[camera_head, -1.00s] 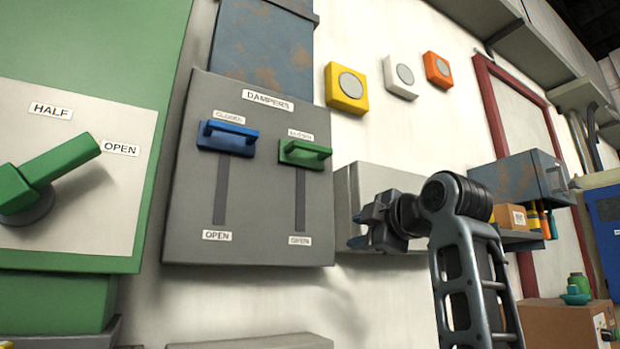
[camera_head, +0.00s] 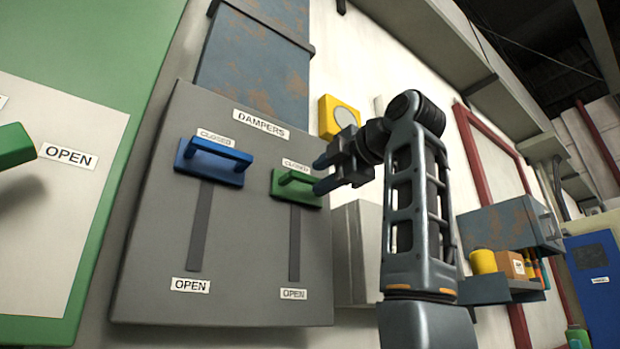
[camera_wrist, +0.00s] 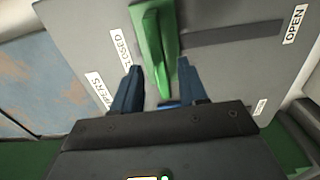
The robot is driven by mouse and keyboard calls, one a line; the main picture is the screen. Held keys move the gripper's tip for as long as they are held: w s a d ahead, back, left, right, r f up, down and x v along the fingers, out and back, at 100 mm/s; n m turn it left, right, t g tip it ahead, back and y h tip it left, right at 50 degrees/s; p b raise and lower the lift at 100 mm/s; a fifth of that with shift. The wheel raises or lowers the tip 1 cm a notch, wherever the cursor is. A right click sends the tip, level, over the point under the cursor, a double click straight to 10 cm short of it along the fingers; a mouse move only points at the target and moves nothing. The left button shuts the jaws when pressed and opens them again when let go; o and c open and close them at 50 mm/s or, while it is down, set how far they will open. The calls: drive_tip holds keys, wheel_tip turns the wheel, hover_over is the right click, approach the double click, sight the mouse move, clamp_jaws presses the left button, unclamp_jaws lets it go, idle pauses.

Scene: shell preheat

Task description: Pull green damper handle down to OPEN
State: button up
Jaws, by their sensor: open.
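The green damper handle (camera_head: 297,187) is at the top of the right slot on the grey DAMPERS panel (camera_head: 240,270), beside its CLOSED label. The OPEN label (camera_head: 293,294) is at the slot's bottom. My gripper (camera_head: 322,174) is just right of the green handle in the head view, fingers pointing at it. In the wrist view the green handle (camera_wrist: 155,45) lies ahead, between the lines of my open fingers (camera_wrist: 158,80). Its near end reaches down toward the gap between the fingertips. I cannot tell whether the fingers touch it.
A blue damper handle (camera_head: 213,160) is at the top of the left slot, next to the green one. A yellow box (camera_head: 338,114) is on the wall behind my gripper. A light grey box (camera_head: 357,250) is right of the panel, beneath my gripper.

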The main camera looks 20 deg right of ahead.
sight(315, 180)
drive_tip(key=shift+p+x, duration=0.55)
drive_tip(key=shift+x, duration=1.4)
drive_tip(key=shift+c, duration=0.2)
clamp_jaws()
drive_tip(key=shift+f, duration=0.1)
